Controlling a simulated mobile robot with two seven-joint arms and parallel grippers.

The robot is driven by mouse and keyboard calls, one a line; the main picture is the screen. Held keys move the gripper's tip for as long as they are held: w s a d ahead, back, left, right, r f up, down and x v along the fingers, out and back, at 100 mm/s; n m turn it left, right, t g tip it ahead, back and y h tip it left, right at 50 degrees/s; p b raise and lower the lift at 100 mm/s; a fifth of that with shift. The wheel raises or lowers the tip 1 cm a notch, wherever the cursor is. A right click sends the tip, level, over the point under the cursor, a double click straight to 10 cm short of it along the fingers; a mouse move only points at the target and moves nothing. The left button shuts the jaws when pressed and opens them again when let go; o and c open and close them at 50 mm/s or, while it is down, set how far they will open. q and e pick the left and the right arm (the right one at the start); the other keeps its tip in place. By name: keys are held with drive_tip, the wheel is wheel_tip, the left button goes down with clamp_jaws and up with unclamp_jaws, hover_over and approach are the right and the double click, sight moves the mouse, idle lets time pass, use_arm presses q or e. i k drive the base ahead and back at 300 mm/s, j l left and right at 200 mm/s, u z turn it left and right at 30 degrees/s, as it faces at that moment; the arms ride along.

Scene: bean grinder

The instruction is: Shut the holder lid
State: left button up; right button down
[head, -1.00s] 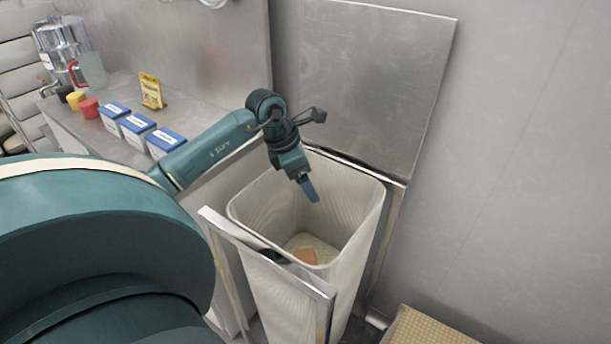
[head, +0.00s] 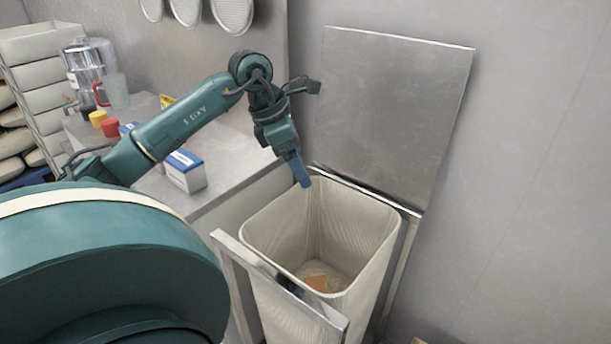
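The holder is a tall, pale, ribbed bin (head: 370,275) in a metal frame in the head view. Its lid (head: 392,115), a flat square metal plate, stands open, upright behind the bin by the wall. My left gripper (head: 299,172), with blue fingertips pointing down, hangs near the bin's back left rim, in front of the lid's lower left corner. It appears apart from the lid and holds nothing visible. The fingers overlap, so I cannot tell whether they are open or shut. My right gripper cannot be made out.
An orange-brown piece (head: 318,284) lies inside the bin. A dark item (head: 290,285), partly hidden, is by its front rim. A metal counter (head: 232,185) with a blue-and-white box (head: 186,172) stands at left. The wall is close on the right.

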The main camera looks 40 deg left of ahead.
sight(388, 105)
drive_tip(key=k, duration=1)
